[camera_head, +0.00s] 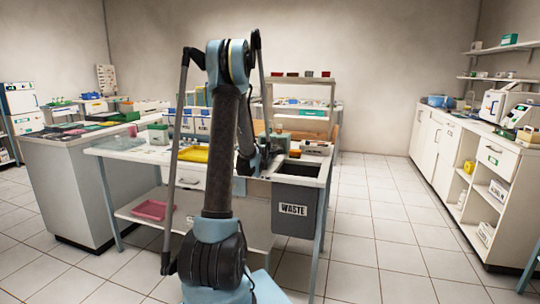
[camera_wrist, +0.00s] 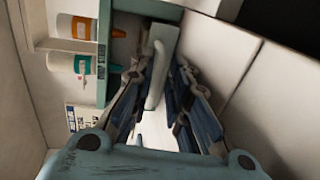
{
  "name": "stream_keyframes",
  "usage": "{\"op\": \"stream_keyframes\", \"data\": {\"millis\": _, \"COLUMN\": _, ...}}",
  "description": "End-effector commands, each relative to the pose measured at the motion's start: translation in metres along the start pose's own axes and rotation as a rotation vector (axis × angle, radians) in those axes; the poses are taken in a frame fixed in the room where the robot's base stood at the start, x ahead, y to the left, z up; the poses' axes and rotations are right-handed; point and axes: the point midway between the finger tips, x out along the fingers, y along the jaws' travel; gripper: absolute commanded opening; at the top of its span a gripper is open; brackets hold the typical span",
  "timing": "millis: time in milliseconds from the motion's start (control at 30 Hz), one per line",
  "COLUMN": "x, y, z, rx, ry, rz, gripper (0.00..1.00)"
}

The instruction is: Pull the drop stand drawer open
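My gripper (camera_wrist: 160,98) is open in the wrist view, its two dark jointed fingers apart. A pale upright bar (camera_wrist: 155,72), which looks like a handle, shows between and beyond the fingertips; I cannot tell whether they touch it. White panels with a seam (camera_wrist: 232,85) lie to its right. In the head view my gripper (camera_head: 279,140) is partly hidden at the table's right end, above the waste bin. A closed white drawer (camera_head: 188,174) with a handle sits under the tabletop, partly behind my arm. I cannot tell which drawer the bar belongs to.
The grey waste bin (camera_head: 295,208) hangs at the table's right end. Bottles with orange (camera_wrist: 80,27) and teal (camera_wrist: 83,64) parts stand close to the left finger. A pink tray (camera_head: 152,210) lies on the lower shelf. The floor (camera_head: 375,220) at right is clear.

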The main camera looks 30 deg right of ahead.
Motion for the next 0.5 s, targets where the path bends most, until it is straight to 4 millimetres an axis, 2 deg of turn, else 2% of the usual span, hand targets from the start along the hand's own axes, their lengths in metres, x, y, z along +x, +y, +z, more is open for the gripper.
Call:
{"op": "stream_keyframes", "data": {"millis": 367, "x": 0.0041, "y": 0.0000, "z": -0.0001, "rx": 0.001, "ry": 0.000, "rz": 0.000, "gripper": 0.17}}
{"op": "stream_keyframes", "data": {"millis": 433, "x": 0.0041, "y": 0.0000, "z": -0.0001, "rx": 0.001, "ry": 0.000, "rz": 0.000, "gripper": 0.01}}
{"op": "stream_keyframes", "data": {"millis": 500, "x": 0.0040, "y": -0.0002, "z": -0.0001, "rx": 0.001, "ry": 0.000, "rz": 0.000, "gripper": 0.00}}
